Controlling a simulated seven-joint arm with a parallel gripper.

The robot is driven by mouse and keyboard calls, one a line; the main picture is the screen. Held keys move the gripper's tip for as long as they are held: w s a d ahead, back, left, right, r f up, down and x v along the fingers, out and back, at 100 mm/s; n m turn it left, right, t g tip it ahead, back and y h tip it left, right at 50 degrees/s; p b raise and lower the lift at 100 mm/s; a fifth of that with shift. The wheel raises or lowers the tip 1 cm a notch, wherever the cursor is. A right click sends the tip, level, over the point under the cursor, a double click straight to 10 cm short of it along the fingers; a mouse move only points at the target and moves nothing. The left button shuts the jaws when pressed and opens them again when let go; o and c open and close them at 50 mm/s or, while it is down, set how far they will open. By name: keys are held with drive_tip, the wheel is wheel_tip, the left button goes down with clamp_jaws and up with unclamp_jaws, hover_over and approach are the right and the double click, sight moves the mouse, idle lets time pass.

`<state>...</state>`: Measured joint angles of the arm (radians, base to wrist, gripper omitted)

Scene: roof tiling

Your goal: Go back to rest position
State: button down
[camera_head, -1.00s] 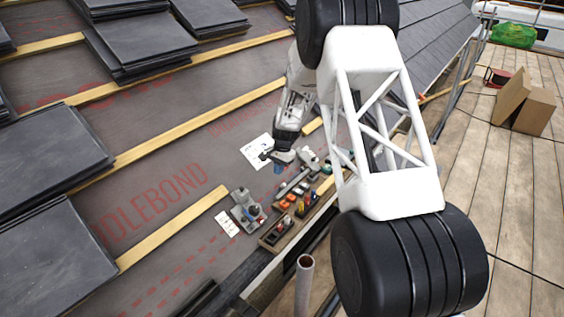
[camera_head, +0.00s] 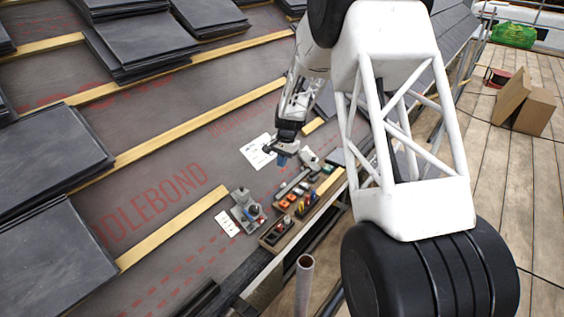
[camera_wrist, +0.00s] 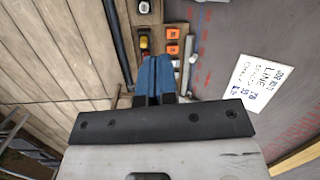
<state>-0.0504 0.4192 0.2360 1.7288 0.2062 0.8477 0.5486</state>
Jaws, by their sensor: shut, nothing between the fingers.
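My gripper (camera_head: 281,160) hangs above the roof membrane near the wooden tool tray, with blue fingers pointing down. In the wrist view the blue fingers of my gripper (camera_wrist: 154,62) are together and nothing shows between them. The wooden tool tray (camera_head: 270,240) lies near the roof's lower edge and holds small orange, red, green and dark items. Part of the tray's orange items (camera_wrist: 173,49) shows beyond the fingertips in the wrist view.
A grey tool (camera_head: 245,212) lies left of the tray beside a white card (camera_head: 228,223). Another written sheet (camera_head: 258,151) lies behind my gripper. Slate stacks (camera_head: 45,150) cover the left. Wooden battens (camera_head: 175,228) cross the membrane. An upright pipe (camera_head: 304,280) stands in front. Cardboard (camera_head: 537,110) sits on planks.

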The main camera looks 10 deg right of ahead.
drive_tip(key=s+d+r+n+t, duration=0.1)
drive_tip(key=s+d+r+n, duration=0.1)
drive_tip(key=s+r, duration=0.95)
drive_tip(key=s+d+r+n+t, duration=0.1)
drive_tip(key=s+d+r+n, duration=0.1)
drive_tip(key=s+r, duration=1)
drive_tip(key=s+d+r+n+h, duration=0.1)
drive_tip(key=s, duration=1.4)
drive_tip(key=s+d+r+n+t+h, duration=0.1)
drive_tip(key=s+d+n, duration=0.1)
drive_tip(key=s, duration=1.3)
drive_tip(key=shift+d+r+t, duration=0.15)
drive_tip(key=shift+r+t, duration=0.15)
drive_tip(key=shift+r, duration=0.1)
